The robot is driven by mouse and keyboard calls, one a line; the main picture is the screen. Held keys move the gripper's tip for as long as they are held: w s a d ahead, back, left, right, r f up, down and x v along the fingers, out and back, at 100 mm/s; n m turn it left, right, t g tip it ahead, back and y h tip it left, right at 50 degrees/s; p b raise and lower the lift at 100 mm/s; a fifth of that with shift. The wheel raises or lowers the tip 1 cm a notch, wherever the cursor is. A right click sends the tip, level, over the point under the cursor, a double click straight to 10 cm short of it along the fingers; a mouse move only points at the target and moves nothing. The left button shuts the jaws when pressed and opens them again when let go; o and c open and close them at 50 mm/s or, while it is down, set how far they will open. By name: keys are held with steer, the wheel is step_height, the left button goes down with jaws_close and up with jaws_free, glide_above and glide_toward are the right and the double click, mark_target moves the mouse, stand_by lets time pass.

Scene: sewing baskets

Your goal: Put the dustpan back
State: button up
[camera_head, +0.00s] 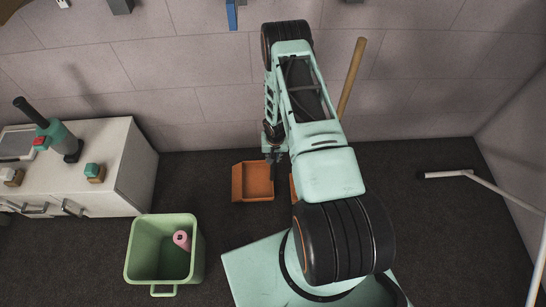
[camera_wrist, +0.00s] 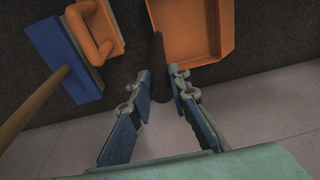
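The orange dustpan (camera_head: 252,184) lies on the dark floor near the back wall, just left of my arm. In the wrist view the dustpan's pan (camera_wrist: 195,32) is at the top, and its black handle (camera_wrist: 158,68) points toward my gripper. My gripper (camera_wrist: 161,78) is open, its two fingers apart on either side of the handle's end. A gap shows between the handle and the fingers. In the head view my gripper (camera_head: 275,155) is at the dustpan's right edge, partly hidden by my arm.
A blue broom head (camera_wrist: 62,60) with a wooden stick (camera_head: 351,78) and an orange tool with a loop handle (camera_wrist: 97,35) are beside the dustpan. A green bin (camera_head: 137,250) holds a pink item. A white cabinet (camera_head: 128,170) stands left. A white pole (camera_head: 490,185) is right.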

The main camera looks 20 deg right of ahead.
steer(key=o, duration=0.4)
steer(key=shift+o, duration=0.2)
step_height(320, 180, up, 12)
steer(key=s+p, duration=0.1)
steer(key=p, duration=0.3)
steer(key=shift+s, duration=0.3)
steer(key=shift+a, duration=0.1)
